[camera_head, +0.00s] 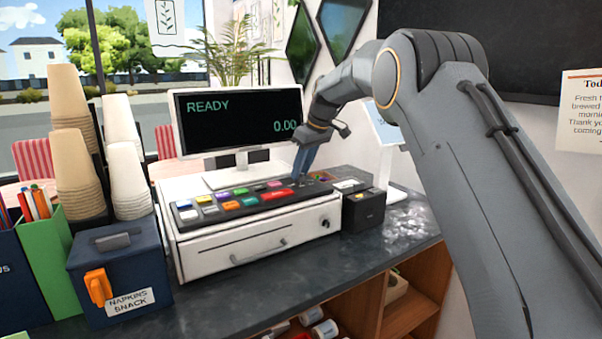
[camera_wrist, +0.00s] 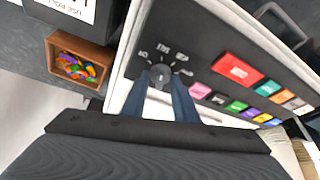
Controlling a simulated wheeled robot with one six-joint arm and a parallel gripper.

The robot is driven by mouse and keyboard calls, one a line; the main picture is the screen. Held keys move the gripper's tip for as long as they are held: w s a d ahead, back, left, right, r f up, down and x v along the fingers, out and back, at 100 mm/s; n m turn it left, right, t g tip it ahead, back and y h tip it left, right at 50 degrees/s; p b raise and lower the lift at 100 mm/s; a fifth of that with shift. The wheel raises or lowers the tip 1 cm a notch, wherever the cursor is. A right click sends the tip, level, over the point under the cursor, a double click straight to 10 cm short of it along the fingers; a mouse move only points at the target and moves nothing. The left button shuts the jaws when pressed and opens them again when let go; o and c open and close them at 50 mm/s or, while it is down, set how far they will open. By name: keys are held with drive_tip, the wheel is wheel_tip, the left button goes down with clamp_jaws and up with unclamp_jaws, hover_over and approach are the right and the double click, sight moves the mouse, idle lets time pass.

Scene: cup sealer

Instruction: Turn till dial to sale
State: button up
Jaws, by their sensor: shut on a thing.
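The till (camera_head: 205,245) is white with a drawer and a black key panel, and it stands on the dark counter. Its screen (camera_head: 238,118) reads READY and 0.00. In the wrist view the small dark dial (camera_wrist: 160,74) sits at one end of the key panel (camera_wrist: 205,50), with tiny white labels around it. I cannot read for sure which label it points at. My gripper (camera_wrist: 161,84) is shut on the dial, with one blue-grey finger on each side. In the head view my gripper (camera_head: 301,166) reaches down behind the keys, and the dial is hidden there.
Colored keys (camera_wrist: 240,70) lie beside the dial. A black box (camera_head: 363,211) stands right of the till, and a small wooden tray of colorful bits (camera_wrist: 80,68) shows in the wrist view. A napkin box (camera_head: 120,265) and cup stacks (camera_head: 75,150) stand at the left.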

drive_tip(key=shift+n, duration=0.5)
drive_tip(key=o, duration=1)
drive_tip(key=shift+b+v, duration=1.2)
drive_tip(key=shift+v, duration=2.75)
drive_tip(key=shift+w+d, duration=0.1)
drive_tip(key=shift+w, duration=0.05)
